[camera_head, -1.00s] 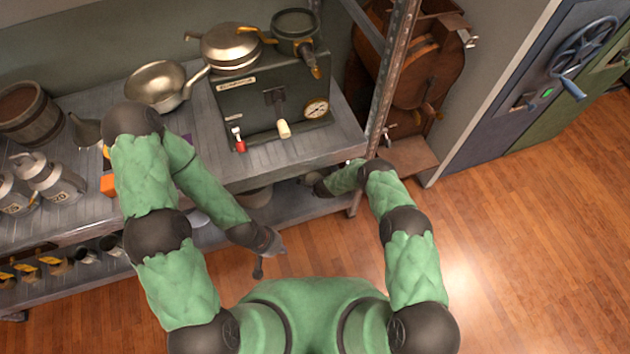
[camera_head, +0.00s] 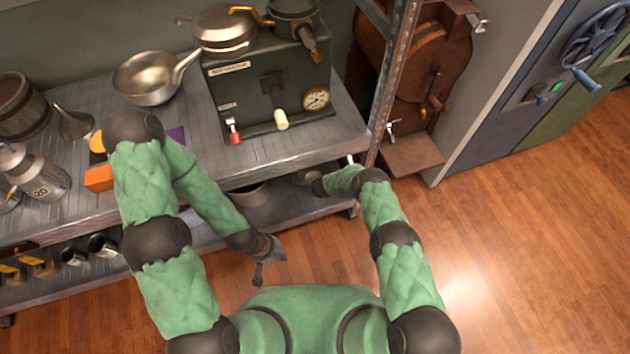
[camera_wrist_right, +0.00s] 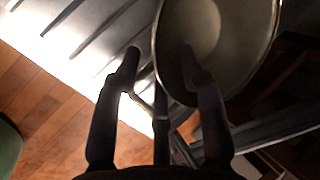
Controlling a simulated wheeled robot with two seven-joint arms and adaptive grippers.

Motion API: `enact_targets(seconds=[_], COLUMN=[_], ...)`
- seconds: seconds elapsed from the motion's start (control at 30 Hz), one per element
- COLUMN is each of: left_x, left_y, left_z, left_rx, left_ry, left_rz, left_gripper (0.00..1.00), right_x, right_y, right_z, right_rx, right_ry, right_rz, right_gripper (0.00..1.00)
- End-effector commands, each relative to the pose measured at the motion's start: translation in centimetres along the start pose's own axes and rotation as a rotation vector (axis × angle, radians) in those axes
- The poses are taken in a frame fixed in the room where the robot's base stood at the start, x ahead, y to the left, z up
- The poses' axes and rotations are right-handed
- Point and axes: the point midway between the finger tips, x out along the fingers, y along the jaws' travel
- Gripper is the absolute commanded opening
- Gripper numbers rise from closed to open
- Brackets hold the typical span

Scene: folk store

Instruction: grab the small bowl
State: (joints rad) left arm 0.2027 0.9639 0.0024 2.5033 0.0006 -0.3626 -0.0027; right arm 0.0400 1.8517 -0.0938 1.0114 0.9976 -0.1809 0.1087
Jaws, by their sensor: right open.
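The small bowl is a grey round bowl (camera_wrist_right: 232,60). It fills the upper right of the right wrist view, its inside facing the camera. In the head view what looks like the same bowl (camera_head: 250,194) sits on the lower shelf, partly hidden by the upper shelf and my left forearm. My right gripper (camera_wrist_right: 163,58) is open, one finger outside the rim and the other in front of the bowl's inside; contact cannot be told. In the head view the right hand is mostly hidden at the shelf edge. My left gripper (camera_head: 270,268) looks open and empty, before the shelf.
The upper shelf (camera_head: 340,128) holds a pan (camera_head: 148,78), a dark machine (camera_head: 265,85) and a milk can (camera_head: 38,178). A rusty post (camera_head: 392,85) stands at the shelf's right end. Several cups sit on the lower shelf at left. Wooden floor (camera_head: 520,250) at right is clear.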

Motion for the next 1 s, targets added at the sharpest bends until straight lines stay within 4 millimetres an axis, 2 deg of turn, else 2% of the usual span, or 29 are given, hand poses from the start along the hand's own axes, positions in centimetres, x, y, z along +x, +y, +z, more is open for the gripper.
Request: enact_targets(seconds=[0.03,0.13,0.47,0.5,0.63,1.0], left_x=[0.72,1.16,1.23,1.23,1.23,1.24], left_y=[-0.26,-0.41,-0.44,-0.44,-0.44,-0.44], left_z=[-0.03,-0.04,-0.06,-0.06,-0.06,-0.06], left_rx=[0.0,0.0,0.0,0.0,0.0,0.0], left_ry=[0.0,0.0,0.0,0.0,0.0,0.0], left_rz=[0.0,0.0,0.0,0.0,0.0,0.0], left_gripper=[0.0,0.0,0.0,0.0,0.0,0.0], right_x=[0.66,0.99,1.01,1.01,1.02,1.05], right_y=[0.21,0.11,-0.02,-0.02,-0.02,0.07], right_z=[0.06,0.04,0.05,0.04,0.04,0.07], right_rx=[0.0,0.0,-0.001,-0.001,-0.001,-0.001], right_ry=[-0.001,-0.001,-0.001,-0.001,-0.001,-0.001], right_rz=[0.0,0.0,0.0,0.0,0.0,0.001], right_gripper=[0.41,0.41,0.41,0.35,0.0,0.0])
